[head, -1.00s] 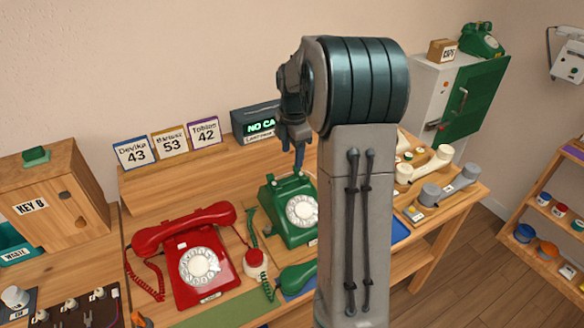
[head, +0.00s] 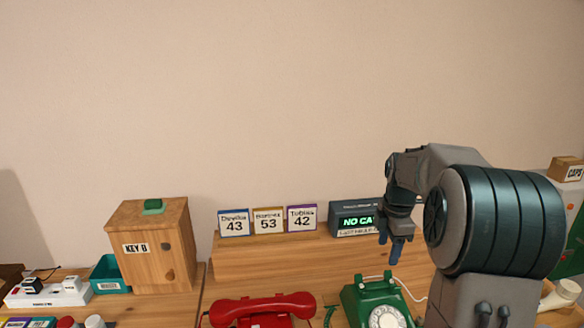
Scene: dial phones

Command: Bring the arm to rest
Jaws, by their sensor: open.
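My gripper (head: 396,250) hangs from my folded arm at the right of the head view, fingers pointing down. It is above and behind the green dial phone (head: 377,303) in the picture, and apart from it. I see nothing held in it; its fingers are small here. The red dial phone (head: 262,308) stands left of the green one, its handset on top and its lower part cut off by the frame's bottom edge. My arm hides part of the desk at the right.
A display box (head: 353,219) reading "NO CA" is behind my gripper, partly covered. Three number cards, including the middle one (head: 268,220), stand on the shelf. A wooden KEY B cabinet (head: 152,246) and teal bin (head: 110,273) are at left. The wall above is clear.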

